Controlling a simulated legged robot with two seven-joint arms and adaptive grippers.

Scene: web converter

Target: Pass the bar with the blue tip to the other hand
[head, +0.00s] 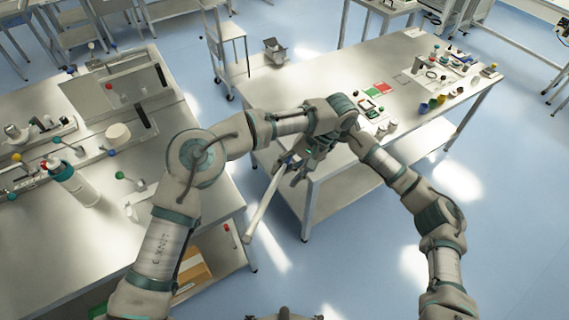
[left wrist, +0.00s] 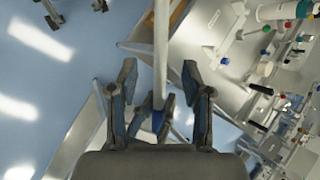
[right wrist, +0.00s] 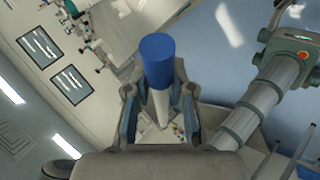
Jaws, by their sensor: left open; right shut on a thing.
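The white bar (head: 265,208) slants down and left from the cluster of grippers in the head view, its lower end free in the air. Its blue tip (right wrist: 158,60) stands up between the fingers of my right gripper (right wrist: 158,108), which is shut on the bar just below the tip. My left gripper (head: 296,168) is open near the upper part of the bar. In the left wrist view the bar (left wrist: 161,45) runs between its spread fingers, with the blue tip (left wrist: 157,122) beyond. In the head view the arms and fingers hide the blue tip.
A steel table (head: 110,185) with a white bottle (head: 75,185) and colored-knob parts stands at the left. Another table (head: 345,150) with small colored parts stands at the back right. The bar hangs over the floor gap between them.

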